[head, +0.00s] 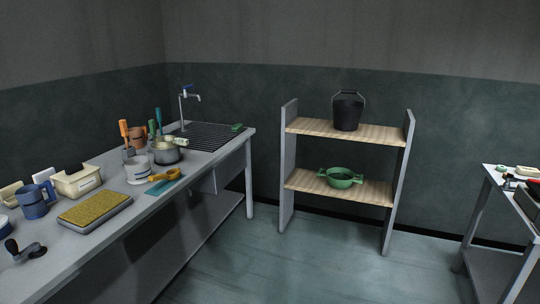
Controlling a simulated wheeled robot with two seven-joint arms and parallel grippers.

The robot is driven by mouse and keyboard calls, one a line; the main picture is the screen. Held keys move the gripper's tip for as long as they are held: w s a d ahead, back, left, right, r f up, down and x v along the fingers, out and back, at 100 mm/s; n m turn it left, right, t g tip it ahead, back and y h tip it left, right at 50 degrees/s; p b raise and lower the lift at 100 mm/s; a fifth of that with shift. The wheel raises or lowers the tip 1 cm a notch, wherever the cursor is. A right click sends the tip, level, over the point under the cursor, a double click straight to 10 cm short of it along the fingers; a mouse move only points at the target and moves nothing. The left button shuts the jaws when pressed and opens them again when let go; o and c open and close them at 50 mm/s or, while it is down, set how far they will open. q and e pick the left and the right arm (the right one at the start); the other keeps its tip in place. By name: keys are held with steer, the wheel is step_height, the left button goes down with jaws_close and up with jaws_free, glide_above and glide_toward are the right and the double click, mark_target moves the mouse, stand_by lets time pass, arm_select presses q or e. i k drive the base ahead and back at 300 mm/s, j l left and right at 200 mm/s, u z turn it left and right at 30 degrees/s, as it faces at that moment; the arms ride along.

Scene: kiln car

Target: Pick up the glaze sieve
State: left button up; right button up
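A green round vessel with two side handles (340,178) sits on the lower board of the shelf; it may be the glaze sieve, but its mesh is too small to make out. A yellow long-handled tool (163,175), perhaps a scoop or strainer, lies near the front edge of the left bench. I cannot tell for certain which is the sieve. Neither of my grippers is in view.
The shelf (303,184) stands by the back wall with a black bucket (348,112) on top. The left bench (209,170) holds a sink, mugs, tools and a yellow sponge-like block (94,207). Another table (497,181) stands at right. The floor between (300,265) is clear.

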mark_target(171, 143)
steer(key=i+l, duration=0.15)
steer(key=i, duration=1.25)
steer(key=i+j+u, duration=0.1)
steer(key=i+u, duration=0.3)
steer(key=i+l+u, duration=0.15)
steer(key=i+u, duration=0.3)
steer(key=i, duration=0.2)
steer(key=i+l+u, duration=0.25)
steer(key=i+u, duration=0.15)
steer(key=i+l+u, duration=0.25)
steer(key=i, duration=0.15)
steer(key=i+l+u, duration=0.15)
steer(key=i+u, duration=0.15)
steer(key=i, duration=0.1)
